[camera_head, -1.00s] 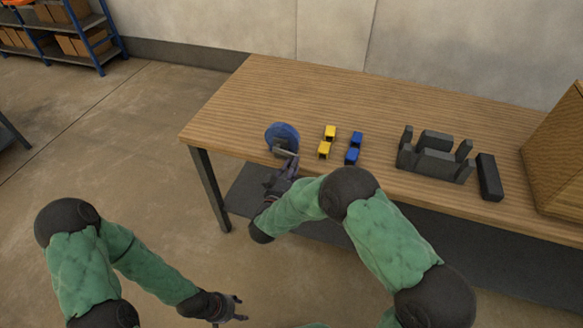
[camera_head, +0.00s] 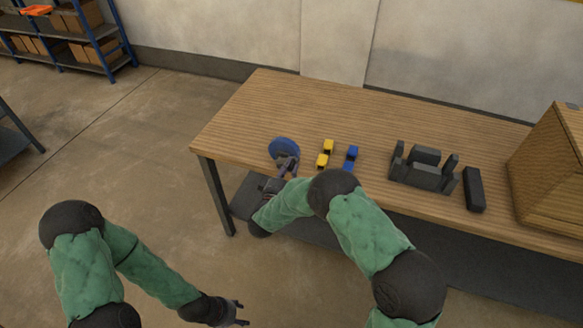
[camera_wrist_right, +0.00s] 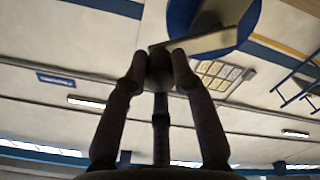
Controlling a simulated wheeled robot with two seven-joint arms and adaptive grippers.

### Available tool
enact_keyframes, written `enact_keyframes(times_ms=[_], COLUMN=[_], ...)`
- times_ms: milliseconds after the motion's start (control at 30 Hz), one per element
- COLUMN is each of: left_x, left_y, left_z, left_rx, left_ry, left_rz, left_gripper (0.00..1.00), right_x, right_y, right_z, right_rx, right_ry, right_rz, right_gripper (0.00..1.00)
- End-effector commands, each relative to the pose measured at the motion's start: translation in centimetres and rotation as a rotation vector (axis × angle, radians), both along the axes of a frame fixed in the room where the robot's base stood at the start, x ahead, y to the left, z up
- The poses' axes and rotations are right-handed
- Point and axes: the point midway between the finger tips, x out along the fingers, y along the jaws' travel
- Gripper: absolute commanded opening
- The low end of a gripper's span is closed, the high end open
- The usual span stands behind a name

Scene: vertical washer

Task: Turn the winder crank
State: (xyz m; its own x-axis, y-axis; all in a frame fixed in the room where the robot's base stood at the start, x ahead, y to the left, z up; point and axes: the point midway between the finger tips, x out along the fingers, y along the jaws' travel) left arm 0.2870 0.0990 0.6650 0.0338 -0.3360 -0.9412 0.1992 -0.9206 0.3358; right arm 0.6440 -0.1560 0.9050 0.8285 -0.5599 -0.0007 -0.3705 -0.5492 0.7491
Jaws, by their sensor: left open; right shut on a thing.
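The winder is a blue disc (camera_head: 283,147) at the left front part of the wooden table, and it also shows in the right wrist view (camera_wrist_right: 182,14). Its crank arm (camera_wrist_right: 213,41) is a pale bar across the disc's face, with a dark knob (camera_wrist_right: 160,66) at one end. My right gripper (camera_head: 287,168) is at the front of the disc. In the right wrist view its fingers (camera_wrist_right: 160,58) are shut on the knob. My left gripper (camera_head: 241,313) is open and empty, low in front of the table, over the floor.
Yellow blocks (camera_head: 322,160) and blue blocks (camera_head: 351,153) sit close to the right of the disc. A dark slotted fixture (camera_head: 423,177) and a dark bar (camera_head: 474,190) lie farther right, before a wooden box (camera_head: 552,165). The table's (camera_head: 270,100) back left is clear.

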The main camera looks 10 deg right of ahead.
Motion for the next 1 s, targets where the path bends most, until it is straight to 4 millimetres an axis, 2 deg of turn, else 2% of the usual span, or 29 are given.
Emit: enact_keyframes(times_ms=[33,400,700,1000], left_x=[0.0,0.0,0.0,0.0], left_y=[0.0,0.0,0.0,0.0], left_z=[1.1,4.4,6.4,7.5], left_rx=[0.000,0.000,0.000,0.000], left_ry=[0.000,0.000,0.000,0.000], left_rz=[0.000,0.000,0.000,0.000], left_gripper=[0.50,0.50,0.50,0.50], right_x=[0.1,1.1,2.0,2.9], right_y=[0.2,1.7,3.1,4.4], right_z=[0.6,2.3,3.1,3.4], right_rx=[-0.038,-0.329,-0.561,-0.747], right_ry=[0.027,0.222,0.380,0.504], right_rz=[0.000,0.002,0.001,0.001], right_gripper=[0.00,0.00,0.00,0.00])
